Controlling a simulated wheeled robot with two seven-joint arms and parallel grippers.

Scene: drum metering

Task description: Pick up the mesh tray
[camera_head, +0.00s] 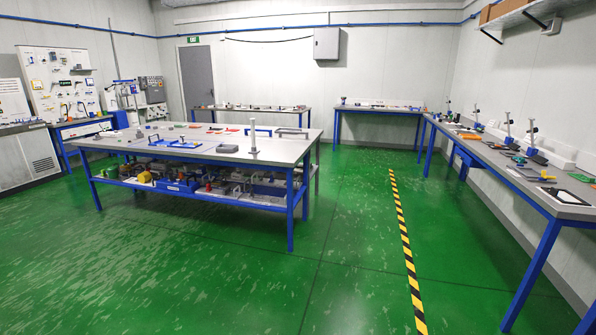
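I cannot make out for certain which object is the mesh tray at this distance. A flat blue-framed item (177,143) lies on the central table (212,153). A flat grey tray-like item (292,132) lies near that table's right end. A dark-framed flat item (563,196) lies on the near end of the right bench (507,164). Neither of my grippers shows in the head view, and no arm is near any of these things.
Green floor (345,245) is open in front of the central table and between it and the right bench. A yellow-black stripe (404,240) runs along that aisle. The table's lower shelf (225,199) holds many parts. Back benches (380,107) stand by the wall.

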